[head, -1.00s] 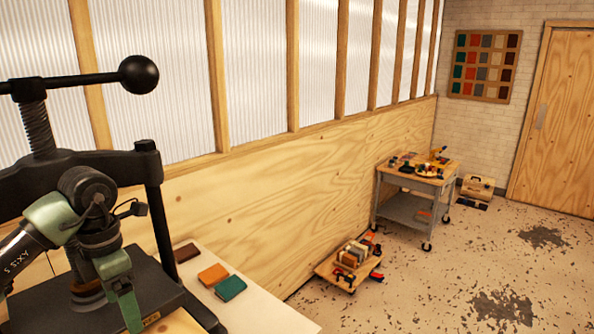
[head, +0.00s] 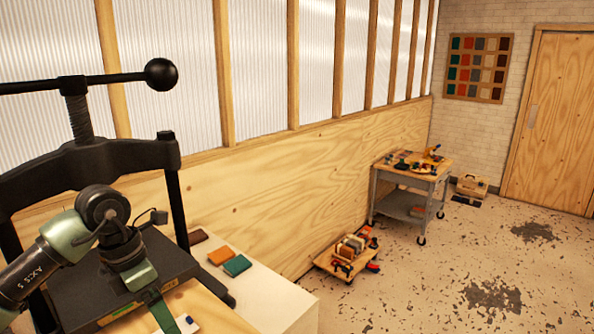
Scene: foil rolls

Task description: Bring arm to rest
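My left arm comes in from the lower left, in front of a black screw press (head: 95,165). Its wrist is bent down to the right. A green part of my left gripper (head: 163,314) reaches the bottom edge of the picture. The fingertips are cut off or hidden, so I cannot tell whether it is open or shut. A small white and blue thing (head: 187,325) shows beside it at the bottom edge; I cannot tell whether they touch. My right arm and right gripper are not in view. No foil roll can be made out.
A white-topped bench (head: 262,290) carries brown, orange (head: 221,256) and green (head: 237,265) swatches beside the press. A low wooden dolly (head: 345,262) and a tool cart (head: 410,190) stand along the plywood wall.

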